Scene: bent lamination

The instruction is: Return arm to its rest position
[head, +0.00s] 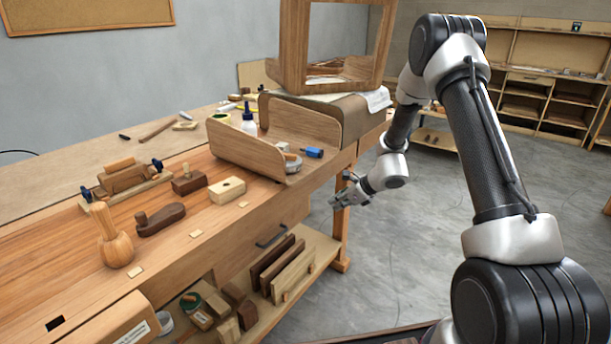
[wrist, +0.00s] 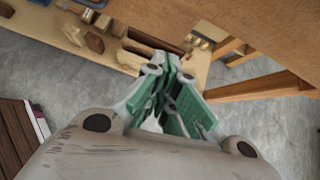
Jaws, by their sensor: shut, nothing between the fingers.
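My arm shows at the right of the head view, bent with its elbow high and its forearm hanging down. My gripper (head: 343,199) is at the end of it, beside the right end of the workbench (head: 195,220) and above the grey floor. It is apart from the bench. In the wrist view the gripper (wrist: 182,78) shows its green-padded fingers closed together, with nothing held. Part of the bench lies beyond the fingers in the wrist view.
The lower shelf (head: 318,246) holds boards. Open floor (head: 400,265) lies right of the bench.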

